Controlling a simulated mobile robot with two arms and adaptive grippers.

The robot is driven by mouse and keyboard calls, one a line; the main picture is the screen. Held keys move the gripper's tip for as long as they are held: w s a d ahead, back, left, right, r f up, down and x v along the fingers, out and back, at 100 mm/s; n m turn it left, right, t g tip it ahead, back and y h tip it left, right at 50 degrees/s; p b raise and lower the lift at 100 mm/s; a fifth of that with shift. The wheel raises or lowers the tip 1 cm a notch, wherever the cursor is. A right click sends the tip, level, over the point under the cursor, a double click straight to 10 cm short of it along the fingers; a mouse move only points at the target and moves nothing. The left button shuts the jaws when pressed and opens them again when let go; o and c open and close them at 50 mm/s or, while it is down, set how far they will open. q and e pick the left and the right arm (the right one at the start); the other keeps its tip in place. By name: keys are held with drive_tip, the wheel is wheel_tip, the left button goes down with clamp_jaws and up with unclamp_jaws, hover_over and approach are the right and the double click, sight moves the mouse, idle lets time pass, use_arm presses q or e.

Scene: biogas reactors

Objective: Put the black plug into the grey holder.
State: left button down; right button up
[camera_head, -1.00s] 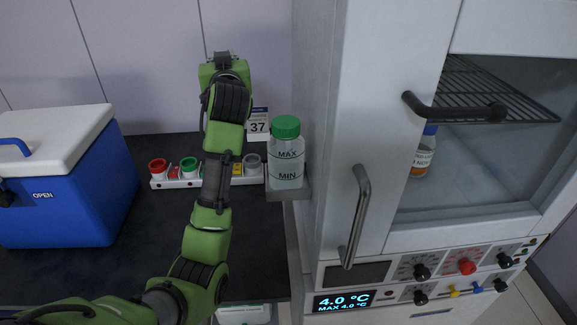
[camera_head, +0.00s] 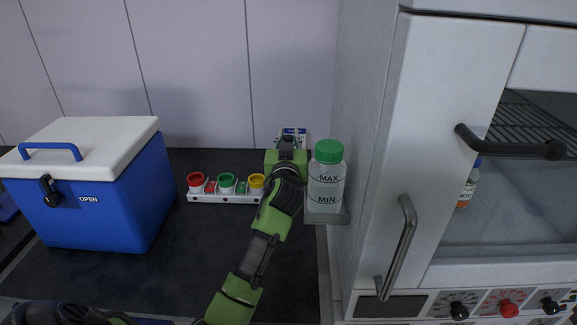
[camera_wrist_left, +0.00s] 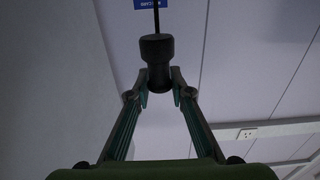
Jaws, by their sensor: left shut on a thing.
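My left gripper (camera_head: 289,142) is at the back of the counter, just left of the green-capped bottle. In the left wrist view the gripper (camera_wrist_left: 161,92) is shut on a black plug (camera_wrist_left: 157,60), which has a thin dark rod or cable running up from it. The plug is hard to make out in the head view. A white rack (camera_head: 225,199) carries red, green and yellow holders. The grey holder at the rack's right end is hidden behind my arm now. My right gripper is not in view.
The clear bottle with a green cap (camera_head: 327,180) stands on a small grey shelf (camera_head: 340,217) at the white cabinet's (camera_head: 450,120) side. A blue cooler with a white lid (camera_head: 100,200) stands at the left.

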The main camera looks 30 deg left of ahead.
use_arm(q)
wheel_tip(320, 180, down, 5)
drive_tip(key=shift+f, duration=0.2)
wheel_tip(320, 180, down, 4)
drive_tip(key=shift+r+b, duration=0.25)
drive_tip(key=shift+b, duration=0.25)
drive_tip(key=shift+f, duration=0.25)
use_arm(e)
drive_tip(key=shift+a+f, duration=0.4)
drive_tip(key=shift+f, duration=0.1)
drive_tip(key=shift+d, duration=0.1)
use_arm(q)
drive_tip(key=shift+f+b, duration=0.35)
drive_tip(key=shift+b, duration=0.05)
drive_tip(key=c, duration=1.8)
unclamp_jaws()
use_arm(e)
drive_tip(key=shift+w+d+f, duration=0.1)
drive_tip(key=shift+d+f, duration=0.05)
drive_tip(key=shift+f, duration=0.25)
